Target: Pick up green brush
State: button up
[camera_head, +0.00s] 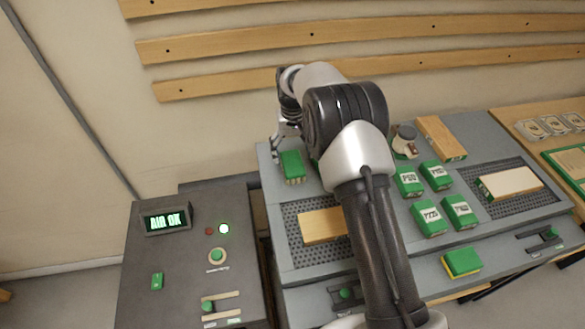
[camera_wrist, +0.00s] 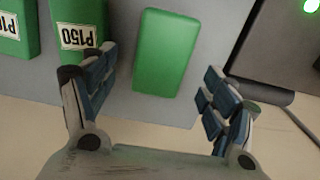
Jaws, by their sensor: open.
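The green brush (camera_head: 293,165) is a green block with pale bristles along its lower edge, at the back left of the grey bench top. In the wrist view the green brush (camera_wrist: 166,52) shows its plain green top, between and just ahead of my fingers. My gripper (camera_head: 279,150) is at the bench's back left edge, close to the brush. In the wrist view my gripper (camera_wrist: 158,88) is open, one finger on each side of the brush's line, with nothing held. Whether the fingertips are at brush height is not clear.
A green block marked P150 (camera_wrist: 80,32) stands just beside my left finger. A dark control box (camera_head: 180,265) reading AIR OK stands at left.

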aim_at(293, 162)
jog(key=f, duration=0.1)
jog(key=f+b, duration=0.1)
jog(key=f, duration=0.1)
jog(key=f+b, duration=0.1)
jog(key=f, duration=0.1)
jog(key=shift+s+f, duration=0.1)
jog(key=shift+s, duration=0.15)
jog(key=shift+c, duration=0.5)
jog(key=c, duration=1.3)
jog(key=shift+o, duration=0.2)
notch_tip(293, 162, up, 20)
jog(key=p, duration=0.5)
jog(key=o, duration=0.7)
jog(key=c, duration=0.4)
